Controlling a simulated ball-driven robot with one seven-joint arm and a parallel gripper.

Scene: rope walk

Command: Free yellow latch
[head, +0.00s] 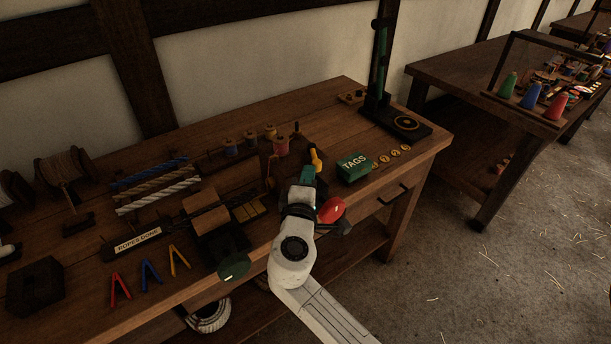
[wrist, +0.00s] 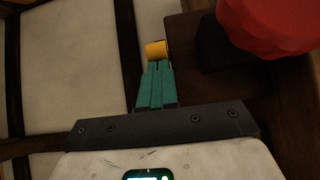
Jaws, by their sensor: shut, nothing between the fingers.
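The yellow latch (head: 316,158) shows as a small upright yellow piece just beyond my fingertips in the head view. In the wrist view its rounded yellow end (wrist: 156,48) sits right at the tips of my fingers. My gripper (head: 308,171) has teal fingers, which also show in the wrist view (wrist: 157,64). They are closed together with nothing between them. The tips look touching or nearly touching the latch; I cannot tell which. The latch's lower part and mount are hidden behind my fingers and wrist.
A red rounded knob (head: 331,210) is close to the right of my wrist, large in the wrist view (wrist: 272,22). A green TAGS box (head: 354,167) and a dark stand (head: 405,123) are to the right. Spools (head: 281,146) stand behind. A green knob (head: 234,267) is at the front edge.

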